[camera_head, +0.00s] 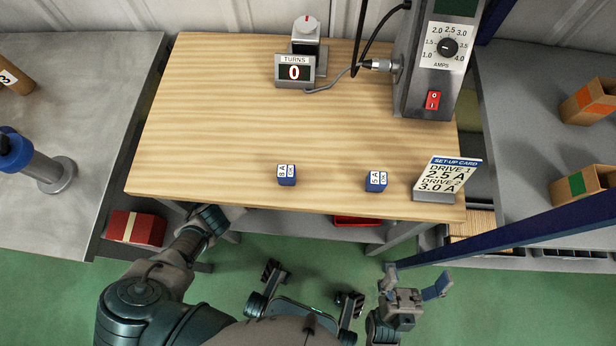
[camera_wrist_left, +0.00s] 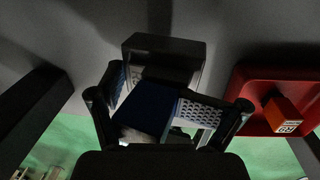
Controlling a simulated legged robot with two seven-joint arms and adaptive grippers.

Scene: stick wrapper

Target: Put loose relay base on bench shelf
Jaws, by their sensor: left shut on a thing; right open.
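My left arm reaches below the front left edge of the wooden bench top, and the bench top hides its gripper in the head view. In the left wrist view my left gripper (camera_wrist_left: 160,100) is shut on a dark block (camera_wrist_left: 164,48), which looks like the relay base. The block is over or on the grey bench shelf (camera_wrist_left: 90,35); contact cannot be told. The shelf's front strip shows in the head view (camera_head: 290,222). My right gripper (camera_head: 418,292) is open and empty, in front of the bench and over the green floor.
A red tray (camera_wrist_left: 262,80) with an orange block (camera_wrist_left: 283,114) is right of the held block. On the bench top (camera_head: 220,110) are two small blue boxes (camera_head: 286,176) (camera_head: 376,181), a set-up card (camera_head: 446,178), a turns counter (camera_head: 294,72) and a power supply (camera_head: 432,70).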

